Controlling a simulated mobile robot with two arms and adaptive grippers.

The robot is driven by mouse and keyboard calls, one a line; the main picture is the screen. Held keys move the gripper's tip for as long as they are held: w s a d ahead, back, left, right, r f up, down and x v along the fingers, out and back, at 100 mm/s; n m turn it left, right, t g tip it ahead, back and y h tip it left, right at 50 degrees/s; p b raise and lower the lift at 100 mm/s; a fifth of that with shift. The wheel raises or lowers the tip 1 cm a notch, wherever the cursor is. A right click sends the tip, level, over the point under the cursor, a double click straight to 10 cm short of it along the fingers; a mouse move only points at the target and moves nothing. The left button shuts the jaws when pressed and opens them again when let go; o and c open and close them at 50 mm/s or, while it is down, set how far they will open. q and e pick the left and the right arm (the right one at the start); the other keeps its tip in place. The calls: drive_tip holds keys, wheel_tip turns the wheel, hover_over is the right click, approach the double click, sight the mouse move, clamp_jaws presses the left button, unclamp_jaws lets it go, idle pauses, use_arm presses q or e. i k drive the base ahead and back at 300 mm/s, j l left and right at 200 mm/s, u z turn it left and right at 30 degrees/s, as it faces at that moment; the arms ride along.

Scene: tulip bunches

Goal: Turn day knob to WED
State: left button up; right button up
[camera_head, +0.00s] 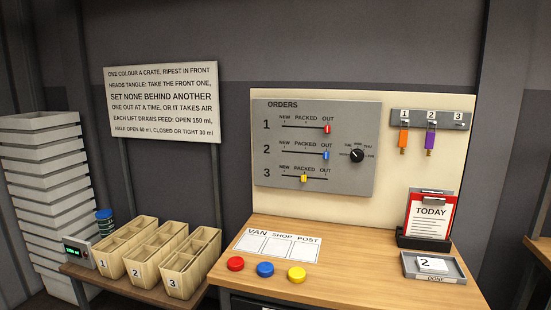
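The day knob (357,156) is a round black dial on the right of the grey ORDERS panel (268,180). Small day labels ring it, but they are too small to read surely. A light pointer mark shows on the left part of the knob, and I cannot tell for certain which label it points at. Nothing touches the knob. Neither of my grippers shows in the head view.
Sliders in red, blue and yellow sit left of the knob. The wooden bench (350,283) below bears red, blue and yellow buttons, a TODAY clipboard (429,215) and a DONE tray (409,270). Wooden crates (158,252) stand left. Space before the panel is clear.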

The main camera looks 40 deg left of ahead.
sight(357, 156)
drive_tip(key=i+j+u, duration=0.15)
drive_tip(key=u, duration=0.25)
drive_tip(key=i+u, duration=0.25)
drive_tip(key=u, duration=0.15)
drive_tip(key=i+u, duration=0.2)
drive_tip(key=u, duration=0.2)
